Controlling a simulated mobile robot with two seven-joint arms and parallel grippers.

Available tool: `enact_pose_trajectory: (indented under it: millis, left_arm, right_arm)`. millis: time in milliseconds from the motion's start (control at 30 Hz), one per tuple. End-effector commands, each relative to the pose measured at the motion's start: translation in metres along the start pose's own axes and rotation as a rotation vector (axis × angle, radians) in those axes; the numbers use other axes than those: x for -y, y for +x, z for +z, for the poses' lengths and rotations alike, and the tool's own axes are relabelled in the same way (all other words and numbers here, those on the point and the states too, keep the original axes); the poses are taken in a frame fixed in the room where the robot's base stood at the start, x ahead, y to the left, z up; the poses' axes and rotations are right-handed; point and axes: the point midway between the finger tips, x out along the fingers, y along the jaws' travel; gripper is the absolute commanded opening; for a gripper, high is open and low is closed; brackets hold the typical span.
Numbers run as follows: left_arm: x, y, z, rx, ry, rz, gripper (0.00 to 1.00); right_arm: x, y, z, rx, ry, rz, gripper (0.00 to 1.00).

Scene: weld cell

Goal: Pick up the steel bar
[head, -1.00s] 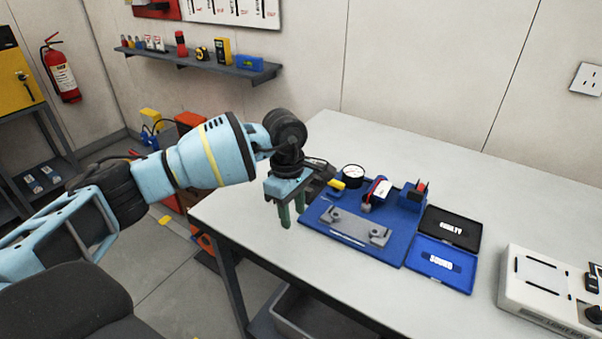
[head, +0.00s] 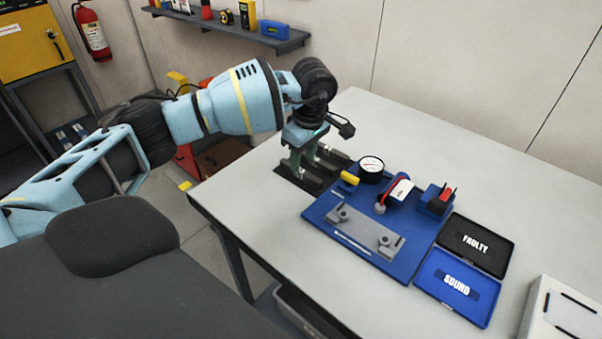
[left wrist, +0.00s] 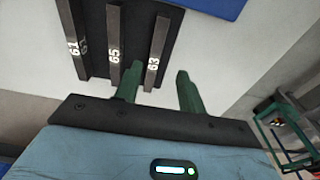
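Three steel bars lie side by side on a dark tray (left wrist: 136,32) in the left wrist view: bar 61 (left wrist: 73,48), bar 65 (left wrist: 114,48) and bar 63 (left wrist: 157,52). In the head view the dark tray (head: 290,177) is at the table's left edge, and my gripper partly hides the bars. My left gripper (head: 304,160) is over the tray with its green fingers pointing down. In the left wrist view the fingers (left wrist: 160,82) are apart and empty, with the near end of bar 63 roughly between them in the picture. My right gripper is not in view.
A blue mat (head: 318,212) beside the tray holds a grey fixture (head: 365,232), a round gauge (head: 371,170) and a red-and-white device (head: 399,192). A black FAULTY tray (head: 455,228) and a blue SOUND tray (head: 440,305) lie right of it. The table's back right is clear.

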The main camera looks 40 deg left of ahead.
Motion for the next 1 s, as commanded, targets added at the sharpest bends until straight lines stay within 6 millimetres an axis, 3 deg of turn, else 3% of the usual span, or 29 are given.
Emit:
enact_pose_trajectory:
  millis: [167,500,767,1000]
  left_arm:
    - [-0.002,0.007,-0.002,0.001,-0.001,0.001,0.4]
    - [-0.008,0.048,-0.007,0.001,0.0,0.001,0.4]
    - [-0.008,0.051,-0.007,0.001,0.001,0.003,0.4]
    - [-0.008,0.051,-0.007,0.001,0.001,0.002,0.12]
  right_arm:
    - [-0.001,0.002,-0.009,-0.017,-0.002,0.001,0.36]
    - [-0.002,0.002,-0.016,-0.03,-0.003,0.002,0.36]
    - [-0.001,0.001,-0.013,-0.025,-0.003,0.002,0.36]
    - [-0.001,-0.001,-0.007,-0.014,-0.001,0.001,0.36]
